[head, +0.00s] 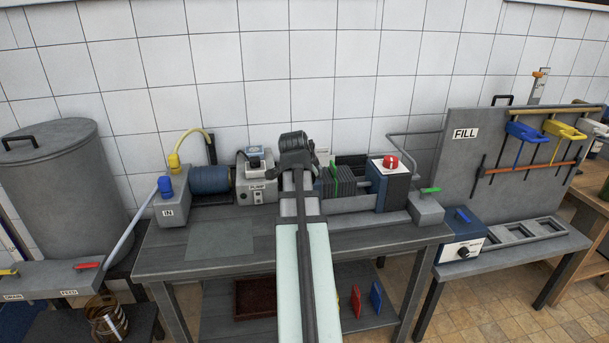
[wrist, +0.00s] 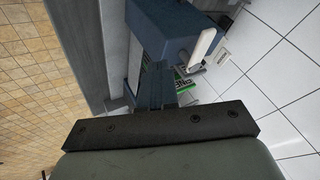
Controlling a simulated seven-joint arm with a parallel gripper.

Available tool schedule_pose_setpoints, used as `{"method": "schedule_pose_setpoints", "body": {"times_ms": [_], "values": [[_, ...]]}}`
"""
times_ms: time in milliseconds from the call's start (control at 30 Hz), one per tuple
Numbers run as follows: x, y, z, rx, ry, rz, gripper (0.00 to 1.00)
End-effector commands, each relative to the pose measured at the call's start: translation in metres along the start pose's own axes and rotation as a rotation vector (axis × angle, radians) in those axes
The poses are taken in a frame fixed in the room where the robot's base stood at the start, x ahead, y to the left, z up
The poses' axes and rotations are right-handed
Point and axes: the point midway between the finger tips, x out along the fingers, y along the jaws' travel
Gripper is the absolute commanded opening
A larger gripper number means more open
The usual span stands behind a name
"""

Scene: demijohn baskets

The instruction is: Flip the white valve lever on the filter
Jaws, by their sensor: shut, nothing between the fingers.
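The white lever (wrist: 202,48) shows in the wrist view, sticking out from the side of a blue block (wrist: 155,28). In the head view I cannot make out the lever; my arm covers that part of the bench. The filter plates (head: 337,182), grey with a green one among them, stand just right of my gripper (head: 294,148) in the head view. My gripper is shut and empty. In the wrist view its fingers (wrist: 178,88) point toward the blue block, with the lever up and to the right of them. I cannot tell whether they touch the block.
The pump (head: 262,190) stands left of my gripper. A box with a red knob (head: 391,163) and a grey block with a green lever (head: 427,208) stand to the right. The bench top (head: 220,245) is clear at front left. A tiled wall (head: 300,90) stands behind.

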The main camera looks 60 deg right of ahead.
Motion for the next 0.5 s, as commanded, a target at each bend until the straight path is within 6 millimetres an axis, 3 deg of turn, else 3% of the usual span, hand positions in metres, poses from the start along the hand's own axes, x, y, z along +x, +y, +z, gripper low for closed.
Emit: {"method": "schedule_pose_setpoints", "body": {"times_ms": [500], "values": [[-0.071,-0.004,0.002,0.000,0.001,-0.001,0.00]]}}
